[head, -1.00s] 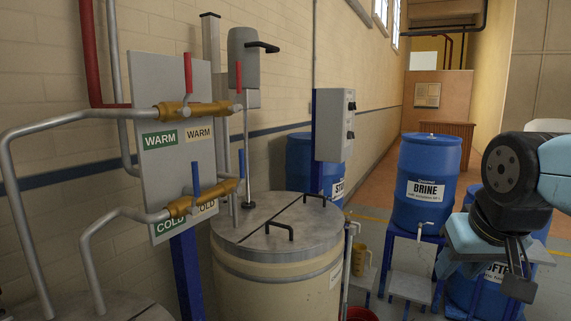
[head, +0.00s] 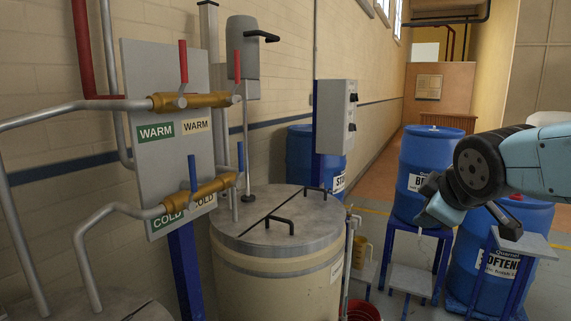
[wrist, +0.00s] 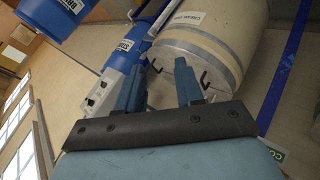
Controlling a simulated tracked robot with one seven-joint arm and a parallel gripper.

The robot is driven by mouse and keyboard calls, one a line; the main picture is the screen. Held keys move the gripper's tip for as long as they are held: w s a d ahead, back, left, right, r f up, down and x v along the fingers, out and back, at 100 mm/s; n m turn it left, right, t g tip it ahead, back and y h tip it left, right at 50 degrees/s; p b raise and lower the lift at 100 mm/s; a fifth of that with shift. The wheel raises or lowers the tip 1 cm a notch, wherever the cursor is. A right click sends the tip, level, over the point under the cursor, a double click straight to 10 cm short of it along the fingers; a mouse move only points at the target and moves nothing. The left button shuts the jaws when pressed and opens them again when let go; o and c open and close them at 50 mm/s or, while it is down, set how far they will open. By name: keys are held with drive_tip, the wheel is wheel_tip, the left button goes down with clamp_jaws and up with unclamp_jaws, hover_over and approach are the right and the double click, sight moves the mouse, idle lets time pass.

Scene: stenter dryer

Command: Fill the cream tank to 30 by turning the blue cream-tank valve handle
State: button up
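The cream tank (head: 285,268) is a cream-coloured drum with a grey metal lid, standing in the middle of the head view. It also shows in the wrist view (wrist: 230,40), tilted by the camera angle. Two upright blue handles sit on the brass COLD valves: a left one (head: 193,172) and a right one (head: 240,157). The right one is by the pipe that drops toward the cream tank. My gripper (head: 432,200) is right of the tank, well apart from the handles. In the wrist view its two fingers (wrist: 158,75) are apart with nothing between them. No fill reading is legible.
Red handles (head: 183,62) stand on the WARM valves above. A grey control box (head: 336,117) is on a blue post behind the tank. Blue barrels (head: 420,165), small stands (head: 410,281) and a red bucket (head: 362,311) are to the right.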

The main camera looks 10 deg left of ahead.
drive_tip(key=w+a+r+n+t+y, duration=0.25)
drive_tip(key=w+a+n, duration=0.35)
drive_tip(key=n, duration=0.4)
drive_tip(key=n+g+y, duration=0.2)
drive_tip(key=n+y, duration=1)
drive_tip(key=n, duration=1.4)
approach(242, 153)
drive_tip(key=v, duration=0.3)
drive_tip(key=shift+w+d+f, duration=0.1)
drive_tip(key=shift+w+d, duration=0.05)
drive_tip(key=shift+w, duration=0.1)
drive_tip(key=shift+s, duration=0.1)
drive_tip(key=shift+x, duration=6.9)
drive_tip(key=shift+s, duration=0.15)
drive_tip(key=shift+c, duration=0.2)
